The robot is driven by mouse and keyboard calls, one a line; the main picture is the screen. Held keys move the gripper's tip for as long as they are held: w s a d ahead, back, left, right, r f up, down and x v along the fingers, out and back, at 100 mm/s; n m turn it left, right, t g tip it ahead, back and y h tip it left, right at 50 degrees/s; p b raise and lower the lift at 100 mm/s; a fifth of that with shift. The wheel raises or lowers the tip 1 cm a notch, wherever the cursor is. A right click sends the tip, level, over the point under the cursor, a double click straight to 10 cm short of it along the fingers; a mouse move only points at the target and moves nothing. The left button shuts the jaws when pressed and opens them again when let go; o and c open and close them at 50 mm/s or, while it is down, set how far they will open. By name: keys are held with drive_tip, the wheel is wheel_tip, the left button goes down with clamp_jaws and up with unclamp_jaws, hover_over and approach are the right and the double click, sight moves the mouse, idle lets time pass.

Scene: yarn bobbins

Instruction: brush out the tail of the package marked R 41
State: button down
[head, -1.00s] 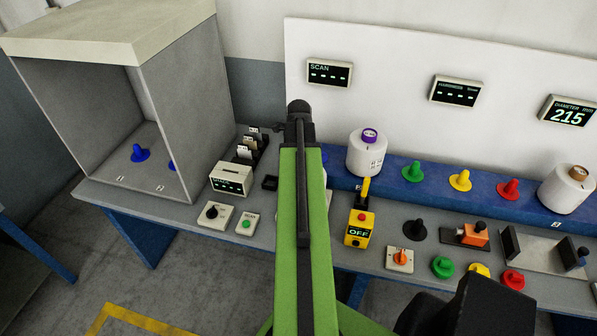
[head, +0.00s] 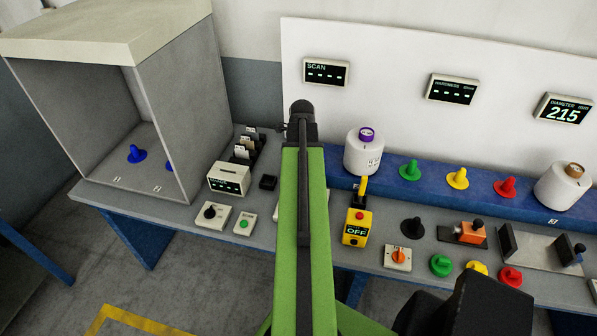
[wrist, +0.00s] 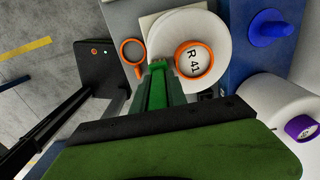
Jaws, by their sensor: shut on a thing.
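The package marked R 41 (wrist: 218,36) is a white yarn bobbin with an orange-rimmed tube end, upper middle in the wrist view. My arm hides its place in the head view. My gripper (wrist: 157,68) shows as dark green fingers reaching to the lower left edge of this package. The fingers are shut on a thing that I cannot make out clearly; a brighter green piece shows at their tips. I cannot tell whether the tips touch the package. No yarn tail or brush can be made out.
A white bobbin with a purple tube (head: 364,157) stands right of my arm. A yellow box reading OFF (head: 356,229), colored pegs and another bobbin (head: 563,188) stand farther right. A grey booth (head: 175,120) stands left.

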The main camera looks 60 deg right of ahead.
drive_tip(key=shift+s+d, duration=0.35)
drive_tip(key=shift+s, duration=0.35)
drive_tip(key=shift+s, duration=0.15)
drive_tip(key=shift+w, duration=0.25)
drive_tip(key=shift+w+a, duration=0.25)
drive_tip(key=shift+w, duration=0.25)
drive_tip(key=shift+w+a, duration=0.25)
drive_tip(key=shift+w, duration=0.2)
wheel_tip(320, 180, up, 8)
drive_tip(key=p, duration=0.8)
drive_tip(key=shift+r, duration=0.1)
drive_tip(key=shift+s+f, duration=0.1)
drive_tip(key=shift+f, duration=0.1)
